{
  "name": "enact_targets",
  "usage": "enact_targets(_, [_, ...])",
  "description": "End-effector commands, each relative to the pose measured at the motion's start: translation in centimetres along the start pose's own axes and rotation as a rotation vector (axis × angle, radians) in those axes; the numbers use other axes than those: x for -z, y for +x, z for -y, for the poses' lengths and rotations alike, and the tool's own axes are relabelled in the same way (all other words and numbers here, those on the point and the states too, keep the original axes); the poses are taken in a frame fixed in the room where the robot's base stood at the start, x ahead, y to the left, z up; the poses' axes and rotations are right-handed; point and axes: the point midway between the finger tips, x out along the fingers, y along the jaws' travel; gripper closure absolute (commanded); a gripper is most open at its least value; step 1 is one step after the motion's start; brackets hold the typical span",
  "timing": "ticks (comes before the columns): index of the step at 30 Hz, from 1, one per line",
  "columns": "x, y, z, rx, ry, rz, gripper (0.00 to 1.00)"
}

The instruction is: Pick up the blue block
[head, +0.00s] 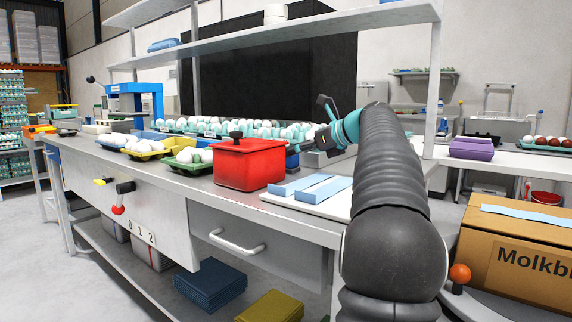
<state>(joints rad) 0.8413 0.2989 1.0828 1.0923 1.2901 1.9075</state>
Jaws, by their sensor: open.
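My gripper (310,128) is at the end of my dark arm, beyond a teal wrist ring, above the bench behind the red box. Its fingers look spread apart, and I see nothing between them. A small dark-blue shape (292,161) shows just right of the red box, below the lower finger; the box partly hides it, and I cannot tell if it is a block.
The red lidded box (249,165) stands close to my gripper. Egg trays (195,166) fill the bench to the left. An overhead shelf (290,37) spans above. A cardboard box (520,252) stands at right.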

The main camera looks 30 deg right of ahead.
Motion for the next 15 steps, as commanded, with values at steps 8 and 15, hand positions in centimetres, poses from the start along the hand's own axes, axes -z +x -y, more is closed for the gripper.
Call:
enact_targets(8, [0.4, 3.9, -0.1, -0.002, 0.0, -0.001, 0.25])
enact_targets(15, [0.3, 4.2, -0.1, 0.0, 0.0, -0.001, 0.25])
